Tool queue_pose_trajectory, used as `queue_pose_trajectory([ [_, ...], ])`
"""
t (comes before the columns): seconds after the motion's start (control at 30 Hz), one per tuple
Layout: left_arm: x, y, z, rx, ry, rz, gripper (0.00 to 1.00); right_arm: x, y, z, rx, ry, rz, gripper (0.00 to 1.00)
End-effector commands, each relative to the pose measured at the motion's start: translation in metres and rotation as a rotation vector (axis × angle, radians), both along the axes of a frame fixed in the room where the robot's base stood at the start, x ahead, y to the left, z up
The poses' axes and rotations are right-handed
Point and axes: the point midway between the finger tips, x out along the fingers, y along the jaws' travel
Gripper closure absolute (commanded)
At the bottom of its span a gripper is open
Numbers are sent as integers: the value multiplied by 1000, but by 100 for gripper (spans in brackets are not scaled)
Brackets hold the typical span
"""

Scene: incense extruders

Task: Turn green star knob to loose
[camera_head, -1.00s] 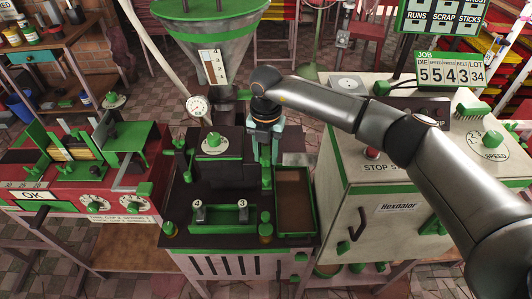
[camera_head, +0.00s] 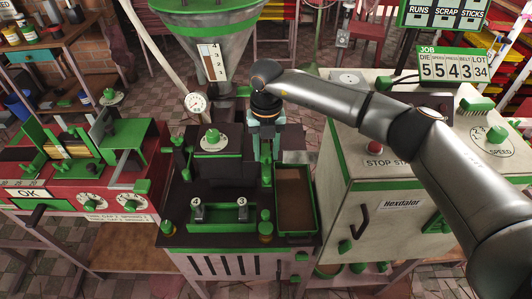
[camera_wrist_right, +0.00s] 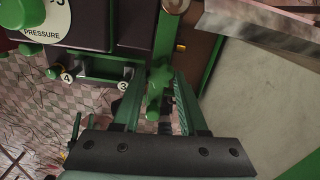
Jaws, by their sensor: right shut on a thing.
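The green star knob (camera_wrist_right: 158,78) shows in the right wrist view between the fingers of my right gripper (camera_wrist_right: 157,92). In the head view the right gripper (camera_head: 265,142) points down at the right side of the dark extruder (camera_head: 215,185). It is shut on the knob there, and the wrist and fingers hide most of it. A green part (camera_head: 267,172) shows just below the fingers. I cannot read any loose or tight mark. My left gripper is not in view.
A green-rimmed tray (camera_head: 295,232) lies right of the gripper. A white cabinet (camera_head: 385,215) with a red stop button (camera_head: 375,149) stands further right. A green-knobbed dial (camera_head: 212,140) and a bar with numbered ends (camera_head: 220,213) are left. A hopper (camera_head: 210,50) rises behind.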

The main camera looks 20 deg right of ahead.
Motion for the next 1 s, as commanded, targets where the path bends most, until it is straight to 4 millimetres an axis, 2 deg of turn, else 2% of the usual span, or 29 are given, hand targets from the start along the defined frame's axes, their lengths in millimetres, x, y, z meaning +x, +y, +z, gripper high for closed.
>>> queue_pose_trajectory([
  [0.4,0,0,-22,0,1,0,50,1,-2,-1,-1,-4,394,100],
  [1.0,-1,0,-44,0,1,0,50,2,-3,0,-1,-5,952,100],
])
